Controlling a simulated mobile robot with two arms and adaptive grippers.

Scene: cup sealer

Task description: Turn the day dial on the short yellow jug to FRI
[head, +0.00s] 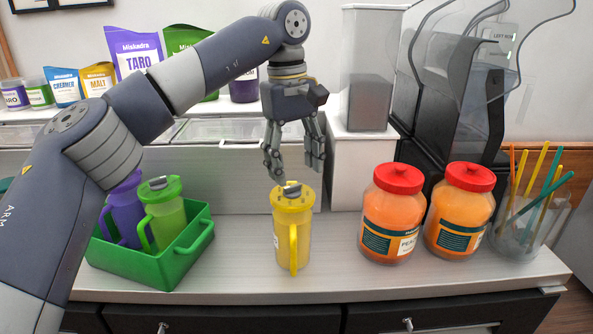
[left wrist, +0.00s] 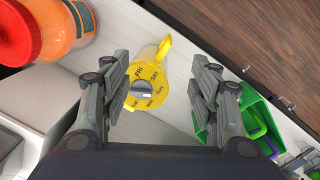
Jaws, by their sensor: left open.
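The short yellow jug (head: 293,232) stands upright on the counter, its handle facing the front. Its yellow lid carries a day dial with a grey knob (head: 292,190). In the left wrist view the jug (left wrist: 155,75) shows from above, with FRI, SAT, SUN and MON readable around the knob (left wrist: 141,89). Which day the knob marks I cannot tell. My left gripper (head: 293,168) points down just above the lid, fingers apart and empty; in the left wrist view its fingers (left wrist: 163,97) lie on either side of the dial. My right gripper is not in view.
A green crate (head: 172,268) with a purple jug (head: 124,208) and a green jug (head: 165,215) stands to the left. Two orange jars with red lids (head: 393,210) and a glass of straws (head: 525,220) stand to the right. Counter beside the yellow jug is clear.

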